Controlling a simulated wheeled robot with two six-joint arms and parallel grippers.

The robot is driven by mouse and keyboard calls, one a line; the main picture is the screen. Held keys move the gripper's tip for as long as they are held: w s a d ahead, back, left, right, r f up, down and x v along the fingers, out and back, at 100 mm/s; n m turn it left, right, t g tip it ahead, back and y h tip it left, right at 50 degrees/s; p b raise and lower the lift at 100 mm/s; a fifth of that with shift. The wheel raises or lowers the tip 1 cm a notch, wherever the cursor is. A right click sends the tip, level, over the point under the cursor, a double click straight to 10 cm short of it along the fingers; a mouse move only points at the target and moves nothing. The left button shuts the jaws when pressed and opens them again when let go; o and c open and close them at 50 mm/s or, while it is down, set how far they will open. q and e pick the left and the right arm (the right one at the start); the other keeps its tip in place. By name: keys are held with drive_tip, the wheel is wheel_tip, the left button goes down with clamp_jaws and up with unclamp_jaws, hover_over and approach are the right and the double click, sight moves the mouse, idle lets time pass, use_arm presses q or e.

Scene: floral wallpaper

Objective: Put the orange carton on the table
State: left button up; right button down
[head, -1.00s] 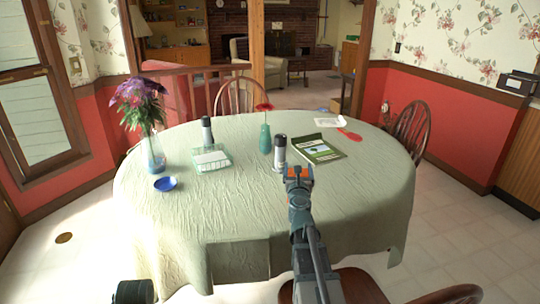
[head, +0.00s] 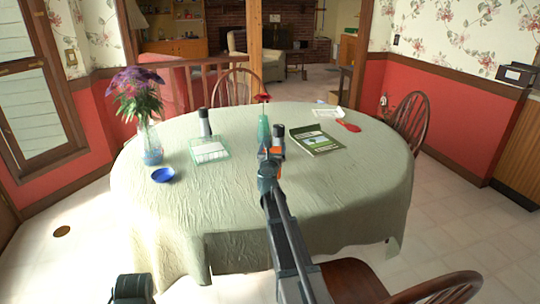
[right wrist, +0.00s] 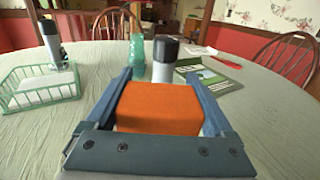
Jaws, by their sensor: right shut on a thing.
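My right gripper (head: 270,156) is over the middle of the table (head: 250,200), which has a pale green cloth. It is shut on the orange carton (right wrist: 160,106), which sits between the two fingers in the right wrist view. In the head view only a small orange patch of the carton (head: 276,150) shows; the gripper hides the rest. I cannot tell whether the carton touches the cloth. My left gripper is not in view.
Beyond the carton stand a grey, dark-topped cylinder (right wrist: 165,58) and a green vase (right wrist: 137,54). A green book (head: 317,141) lies to the right. A wire basket (head: 210,151), blue bowl (head: 163,175) and flower vase (head: 152,148) stand left. The front cloth is clear.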

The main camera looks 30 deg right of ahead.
drive_tip(key=f+b, duration=0.1)
drive_tip(key=w+f+b, duration=0.2)
drive_tip(key=shift+a+f+b, duration=0.1)
drive_tip(key=shift+f+b, duration=0.25)
drive_tip(key=shift+f, duration=0.05)
drive_tip(key=shift+f, duration=0.1)
unclamp_jaws()
